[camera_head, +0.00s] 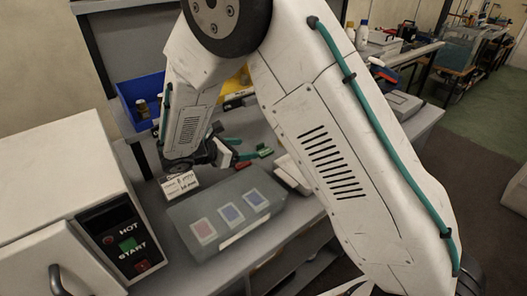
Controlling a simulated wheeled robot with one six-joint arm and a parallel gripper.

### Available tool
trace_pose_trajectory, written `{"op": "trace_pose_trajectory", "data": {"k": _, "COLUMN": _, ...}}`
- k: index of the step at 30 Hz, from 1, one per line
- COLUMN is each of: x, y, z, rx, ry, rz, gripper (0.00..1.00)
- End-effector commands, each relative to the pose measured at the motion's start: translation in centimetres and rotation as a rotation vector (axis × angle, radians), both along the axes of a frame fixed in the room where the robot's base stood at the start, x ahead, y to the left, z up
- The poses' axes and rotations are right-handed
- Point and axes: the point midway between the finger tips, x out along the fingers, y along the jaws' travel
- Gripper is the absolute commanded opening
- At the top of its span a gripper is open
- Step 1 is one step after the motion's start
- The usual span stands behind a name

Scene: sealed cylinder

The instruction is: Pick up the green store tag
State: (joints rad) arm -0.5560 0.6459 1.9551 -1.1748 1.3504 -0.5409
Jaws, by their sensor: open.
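A small green piece (265,151), which looks like the green store tag, lies on the grey bench in the middle of the head view. Any writing on it is too small to read. My gripper (242,149) is low over the bench, just left of the green piece, with its fingers pointing right toward it. The fingers look apart and nothing shows between them. I cannot tell the exact gap between the fingertips and the tag.
A small red piece (244,165) lies just below the gripper. A grey case (226,240) with coloured squares stands in front, and a white printed card (180,184) is behind it. A white machine (60,190) with START and HOT labels is at left. A blue bin (128,92) stands behind.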

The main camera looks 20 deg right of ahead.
Motion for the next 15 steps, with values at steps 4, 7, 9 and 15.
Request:
{"op": "trace_pose_trajectory", "data": {"k": 4, "x": 0.4, "y": -1.7, "z": -0.7, "rx": -0.001, "ry": 0.000, "rz": -0.004, "gripper": 0.67}}
{"op": "trace_pose_trajectory", "data": {"k": 7, "x": 0.5, "y": -2.3, "z": -1.0, "rx": 0.001, "ry": 0.001, "rz": -0.004, "gripper": 0.67}}
{"op": "trace_pose_trajectory", "data": {"k": 9, "x": 0.6, "y": -2.9, "z": -1.2, "rx": 0.001, "ry": 0.001, "rz": -0.004, "gripper": 0.67}}
{"op": "trace_pose_trajectory", "data": {"k": 15, "x": 1.2, "y": -5.8, "z": -2.3, "rx": 0.002, "ry": 0.001, "rz": -0.006, "gripper": 0.67}}
